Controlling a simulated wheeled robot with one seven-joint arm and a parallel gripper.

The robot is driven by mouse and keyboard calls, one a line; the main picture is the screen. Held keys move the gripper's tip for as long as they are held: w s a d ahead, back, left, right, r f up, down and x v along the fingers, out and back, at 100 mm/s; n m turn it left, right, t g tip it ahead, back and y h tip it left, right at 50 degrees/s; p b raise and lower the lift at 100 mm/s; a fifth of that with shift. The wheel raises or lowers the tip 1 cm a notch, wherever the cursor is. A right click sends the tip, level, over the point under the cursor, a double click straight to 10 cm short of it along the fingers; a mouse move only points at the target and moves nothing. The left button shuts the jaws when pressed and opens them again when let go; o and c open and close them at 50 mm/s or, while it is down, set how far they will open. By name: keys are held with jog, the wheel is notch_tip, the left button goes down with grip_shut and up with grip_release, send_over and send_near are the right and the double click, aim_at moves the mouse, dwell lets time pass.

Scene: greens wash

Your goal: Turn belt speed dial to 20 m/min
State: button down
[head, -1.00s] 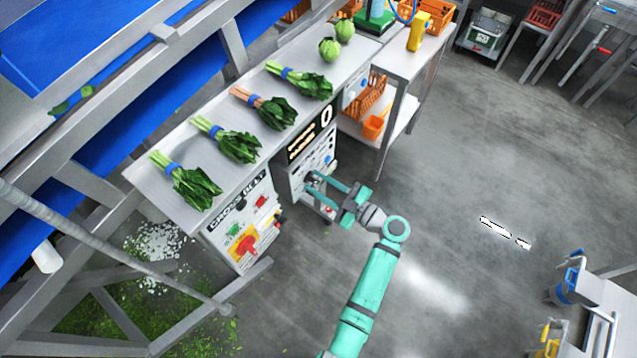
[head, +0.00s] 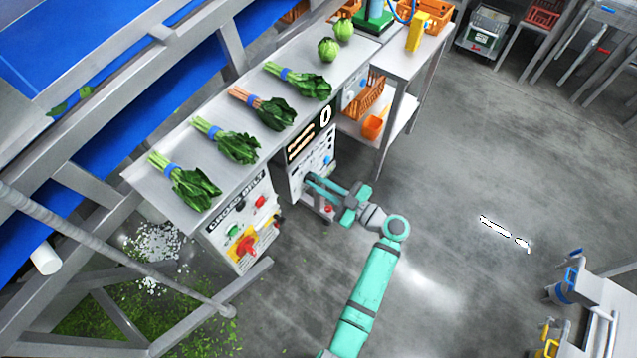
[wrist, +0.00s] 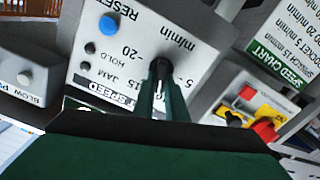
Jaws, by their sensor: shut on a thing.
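The belt speed dial (wrist: 160,66) is a small black knob on a pale control panel (wrist: 128,62), seen upside down in the wrist view. Printed marks 5, 15 and 20 and "m/min" stand around it. My gripper (wrist: 162,84) is shut on the dial, its teal fingers hiding much of the knob and part of the scale. I cannot read where the pointer stands. In the head view my gripper (head: 309,182) reaches the panel front below the bench, and the dial is hidden there. A display (head: 326,117) above the panel reads 0.
A blue reset button (wrist: 107,25) sits close to the dial. The cross belt box (head: 243,225), with red and green controls, stands beside the panel. Bunches of greens (head: 234,144) lie on the bench above. The floor (head: 450,210) to the right is open.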

jog(key=m, duration=0.5)
jog(key=shift+w+d+r, duration=0.1)
jog(key=shift+w, duration=0.15)
jog(key=m, duration=1.1)
jog(key=w+f+m, duration=0.1)
jog(key=m, duration=0.4)
jog(key=shift+d+f+m, duration=0.1)
jog(key=shift+d+m, duration=0.2)
jog(key=shift+m, duration=0.1)
jog(key=c, duration=1.8)
grip_release()
